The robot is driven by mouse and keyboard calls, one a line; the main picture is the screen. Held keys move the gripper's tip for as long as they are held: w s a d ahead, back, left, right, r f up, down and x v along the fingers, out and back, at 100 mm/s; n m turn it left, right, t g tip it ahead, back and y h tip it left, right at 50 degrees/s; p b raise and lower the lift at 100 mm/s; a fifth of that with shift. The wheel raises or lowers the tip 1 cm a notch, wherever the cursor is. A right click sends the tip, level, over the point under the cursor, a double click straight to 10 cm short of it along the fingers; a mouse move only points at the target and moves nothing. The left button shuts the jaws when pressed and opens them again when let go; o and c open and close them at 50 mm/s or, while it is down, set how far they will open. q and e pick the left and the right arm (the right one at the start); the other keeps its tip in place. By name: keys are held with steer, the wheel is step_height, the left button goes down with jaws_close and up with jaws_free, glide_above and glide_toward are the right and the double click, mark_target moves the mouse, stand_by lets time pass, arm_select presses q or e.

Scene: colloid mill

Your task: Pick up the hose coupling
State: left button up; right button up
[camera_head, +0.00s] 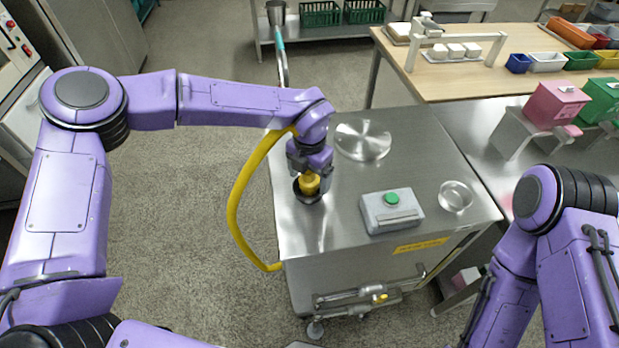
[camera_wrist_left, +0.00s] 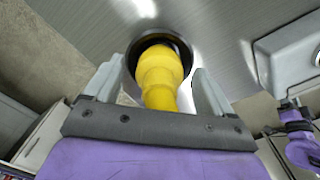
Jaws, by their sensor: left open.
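The yellow hose coupling (camera_head: 309,184) sits in a dark round port (camera_head: 301,197) near the left edge of the steel machine top (camera_head: 345,205). Its yellow hose (camera_head: 236,205) hangs down in a loop beside the machine. In the left wrist view the coupling (camera_wrist_left: 160,72) stands between the two grey fingers, its far end in the dark ring (camera_wrist_left: 184,46). My left gripper (camera_head: 310,180) is over the coupling, open, with a finger on each side. Whether a finger touches it I cannot tell. My right gripper is out of view.
A grey box with a green button (camera_head: 392,212) and a clear round dish (camera_head: 455,196) are to the right on the machine top. A round steel disc (camera_head: 363,141) lies behind. A wooden table (camera_head: 480,75) stands at the back right.

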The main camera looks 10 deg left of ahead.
arm_select(q)
steer(key=c, duration=1.2)
steer(key=shift+c, duration=0.2)
